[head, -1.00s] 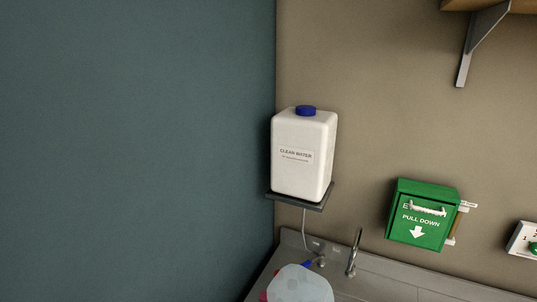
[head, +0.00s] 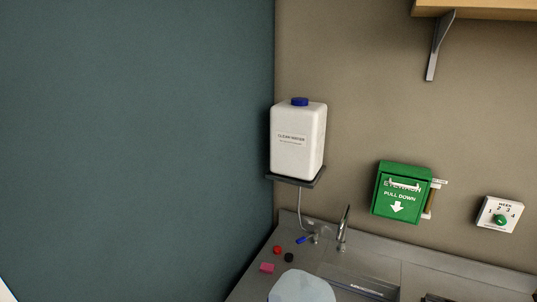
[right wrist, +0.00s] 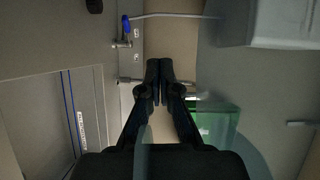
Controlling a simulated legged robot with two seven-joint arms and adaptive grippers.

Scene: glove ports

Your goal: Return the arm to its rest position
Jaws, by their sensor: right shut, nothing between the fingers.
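My right gripper (right wrist: 159,80) shows in the right wrist view as two dark fingers, shut together and empty. Behind it are the wall and the counter fittings; the fingers appear clear of them. A clear, see-through curved sheet crosses the view around the wrist. In the head view I cannot make out the right gripper's fingers. A pale round shape (head: 302,288) covers part of the counter at the bottom edge there; I cannot tell what it is. My left gripper is not in view.
A white water container (head: 298,143) stands on a small wall shelf above the grey counter.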

